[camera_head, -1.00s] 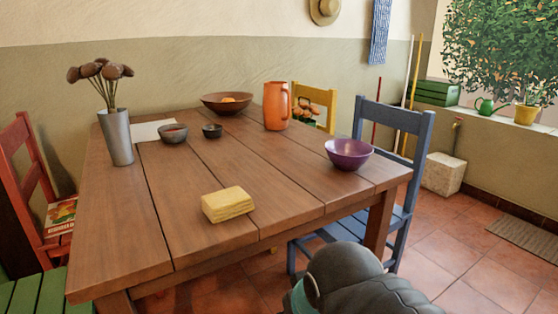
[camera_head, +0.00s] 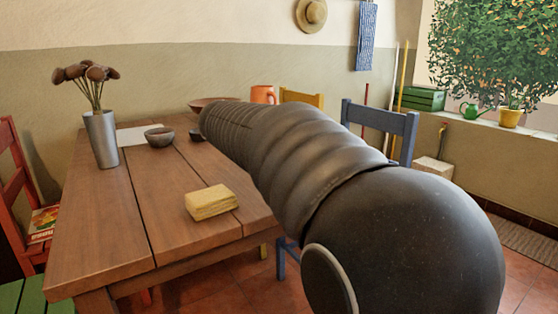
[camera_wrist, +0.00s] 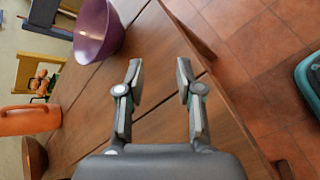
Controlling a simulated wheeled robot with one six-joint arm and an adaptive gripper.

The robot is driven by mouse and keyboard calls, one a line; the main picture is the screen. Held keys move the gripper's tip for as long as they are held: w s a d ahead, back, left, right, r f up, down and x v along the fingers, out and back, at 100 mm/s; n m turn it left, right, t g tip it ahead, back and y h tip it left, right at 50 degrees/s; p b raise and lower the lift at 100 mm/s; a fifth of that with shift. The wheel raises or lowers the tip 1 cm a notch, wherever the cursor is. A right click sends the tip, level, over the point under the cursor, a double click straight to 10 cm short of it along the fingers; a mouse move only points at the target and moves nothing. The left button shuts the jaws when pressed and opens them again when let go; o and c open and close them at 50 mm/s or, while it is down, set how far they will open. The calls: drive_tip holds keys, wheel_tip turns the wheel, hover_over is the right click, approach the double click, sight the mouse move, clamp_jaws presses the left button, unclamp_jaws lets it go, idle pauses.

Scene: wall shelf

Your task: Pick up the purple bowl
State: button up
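The purple bowl (camera_wrist: 98,32) stands on the wooden table in the wrist view, at the upper left, ahead and to the left of my gripper. In the head view my arm hides the bowl. My gripper (camera_wrist: 158,72) is open, its two fingers apart with only table boards showing between them. It does not touch the bowl. In the head view my gripper is hidden behind my own arm.
The table (camera_head: 100,220) carries a yellow folded cloth or sponge (camera_head: 211,202), a metal vase with dried flowers (camera_head: 101,135), a grey bowl (camera_head: 159,136) and an orange pitcher (camera_wrist: 30,120). A blue chair (camera_head: 380,118) stands at the table's right side.

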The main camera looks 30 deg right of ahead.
drive_tip(key=w+d+r+n+g+h, duration=0.2)
drive_tip(key=w+d+r+h, duration=0.1)
drive_tip(key=w+d, duration=0.15)
drive_tip(key=x, duration=0.4)
drive_tip(key=b+x, duration=0.1)
drive_tip(key=x, duration=0.3)
drive_tip(key=w+b+x, duration=0.1)
drive_tip(key=x, duration=0.4)
drive_tip(key=shift+w+r, duration=0.1)
clamp_jaws()
